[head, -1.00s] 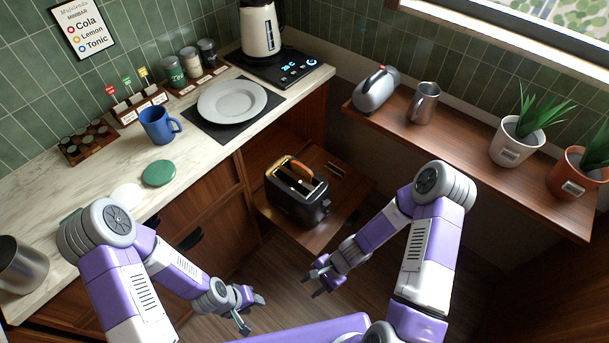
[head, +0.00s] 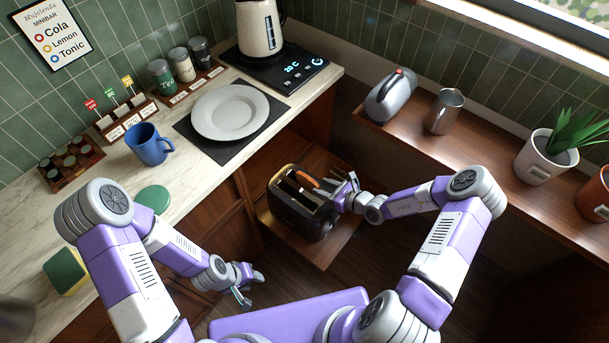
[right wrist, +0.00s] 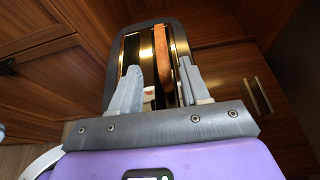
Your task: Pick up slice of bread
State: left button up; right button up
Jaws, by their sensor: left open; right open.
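The slice of bread (head: 307,179) is a brown, toasted edge standing up out of a slot of the black toaster (head: 290,212), which sits on the low wooden shelf. My right gripper (head: 345,183) is at the right side of the toaster, close to the bread. In the right wrist view the bread (right wrist: 163,58) stands beyond my open, empty fingers (right wrist: 159,82), nearer the right one. I cannot tell whether a finger touches it. The lower part of the slice is hidden inside the toaster. My left gripper (head: 252,283) is open and empty, low in front of the cabinets.
The counter on the left holds a white plate (head: 230,111) on a dark mat, a blue mug (head: 147,145), a green-yellow sponge (head: 64,270) and a kettle (head: 259,27).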

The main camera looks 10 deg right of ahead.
aim_at(310, 181)
jog(key=shift+b+x, duration=0.35)
jog(key=shift+x, duration=0.7)
jog(key=b+x, duration=0.2)
jog(key=x, duration=0.2)
jog(key=shift+w+d+f, duration=0.1)
jog(key=shift+w+f, duration=0.1)
jog(key=shift+w, duration=0.2)
jog(key=shift+c, duration=0.4)
grip_shut()
